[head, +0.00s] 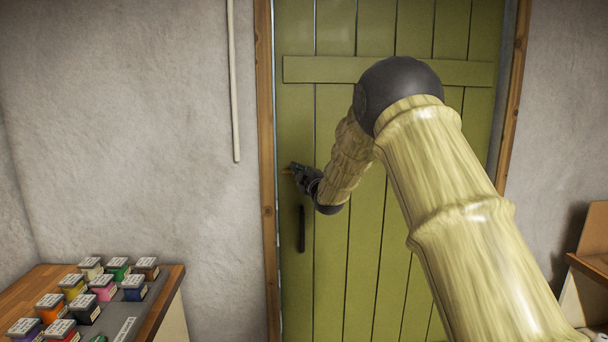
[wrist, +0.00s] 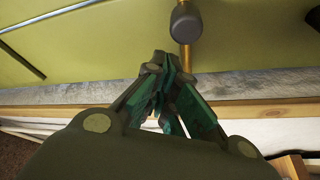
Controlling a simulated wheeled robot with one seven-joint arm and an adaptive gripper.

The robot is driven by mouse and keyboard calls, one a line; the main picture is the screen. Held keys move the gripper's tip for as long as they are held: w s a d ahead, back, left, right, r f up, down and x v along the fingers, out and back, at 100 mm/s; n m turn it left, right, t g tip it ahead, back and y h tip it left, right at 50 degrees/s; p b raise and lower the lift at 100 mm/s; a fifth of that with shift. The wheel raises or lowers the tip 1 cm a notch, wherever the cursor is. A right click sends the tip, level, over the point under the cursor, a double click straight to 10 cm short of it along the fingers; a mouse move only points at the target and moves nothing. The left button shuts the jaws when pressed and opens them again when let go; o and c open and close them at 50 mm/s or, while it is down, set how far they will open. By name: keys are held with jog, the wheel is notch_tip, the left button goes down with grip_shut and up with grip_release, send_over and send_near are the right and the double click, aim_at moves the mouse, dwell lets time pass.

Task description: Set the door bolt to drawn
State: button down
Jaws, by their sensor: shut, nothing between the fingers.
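The green door (head: 340,120) is closed in its wooden frame. The door bolt (wrist: 185,50) is a brass rod with a dark round knob (wrist: 185,23), at the top of the wrist view. The rod runs toward the door's edge; the fingers partly cover its end, so I cannot tell whether it enters the frame. In the head view only a small brass bit of the bolt (head: 287,171) shows at the door's left edge. My gripper (wrist: 163,62) is shut and empty, with green finger pads. Its tips are beside the rod, apart from the knob; contact with the rod is unclear.
A dark vertical door handle (head: 301,229) is just below my gripper. The wooden door frame (head: 267,190) stands close on the left. A bench (head: 170,285) with several small colored boxes is at lower left. A wooden piece of furniture (head: 592,240) stands at right.

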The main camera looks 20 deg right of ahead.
jog(key=s+a+b, duration=0.1)
jog(key=s+b, duration=0.2)
jog(key=s, duration=0.6)
jog(key=shift+s+a+f, duration=0.25)
jog(key=shift+f, duration=0.05)
